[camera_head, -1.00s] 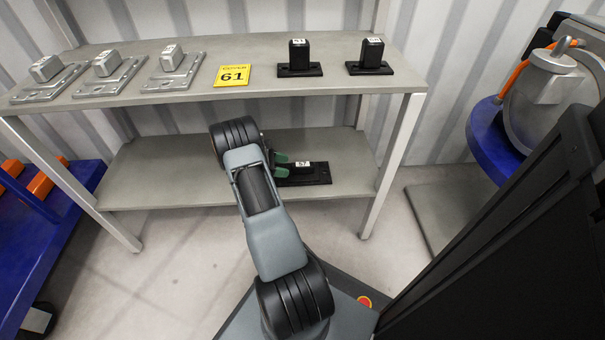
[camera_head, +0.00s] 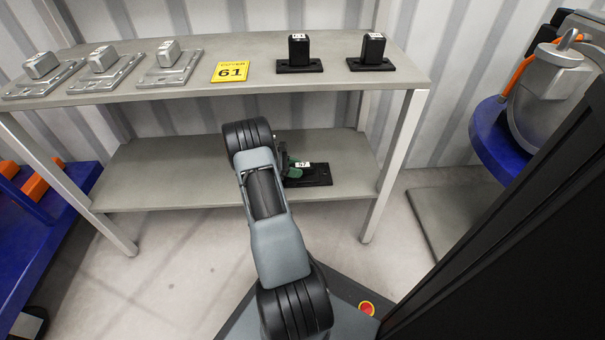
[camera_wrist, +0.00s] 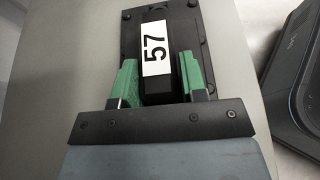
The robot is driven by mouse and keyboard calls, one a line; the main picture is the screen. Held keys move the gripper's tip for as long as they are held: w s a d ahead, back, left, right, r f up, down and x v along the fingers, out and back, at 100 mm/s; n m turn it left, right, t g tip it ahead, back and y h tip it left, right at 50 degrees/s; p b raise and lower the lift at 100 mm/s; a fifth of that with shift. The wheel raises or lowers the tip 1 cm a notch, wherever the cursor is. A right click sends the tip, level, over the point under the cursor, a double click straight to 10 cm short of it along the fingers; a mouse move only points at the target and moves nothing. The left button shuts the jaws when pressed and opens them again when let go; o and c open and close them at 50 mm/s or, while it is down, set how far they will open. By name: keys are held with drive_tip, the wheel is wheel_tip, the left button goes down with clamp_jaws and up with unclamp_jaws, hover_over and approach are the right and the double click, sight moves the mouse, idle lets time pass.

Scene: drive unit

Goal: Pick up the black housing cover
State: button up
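A black housing cover (camera_head: 318,174) with a white label "57" lies on the lower shelf. It also shows in the wrist view (camera_wrist: 182,14), with its raised block and flat base plate. My gripper (camera_wrist: 158,78) has green fingers, one on each side of the raised block. The left finger seems to have a small gap to the block, and the right one is close to it; I cannot tell whether they touch. In the head view my gripper (camera_head: 294,172) is at the cover, partly hidden by my arm.
Shelf legs (camera_head: 395,165) stand at the sides. The lower shelf (camera_head: 150,175) is bare at left.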

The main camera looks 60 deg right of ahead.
clamp_jaws()
drive_tip(key=shift+r, duration=0.15)
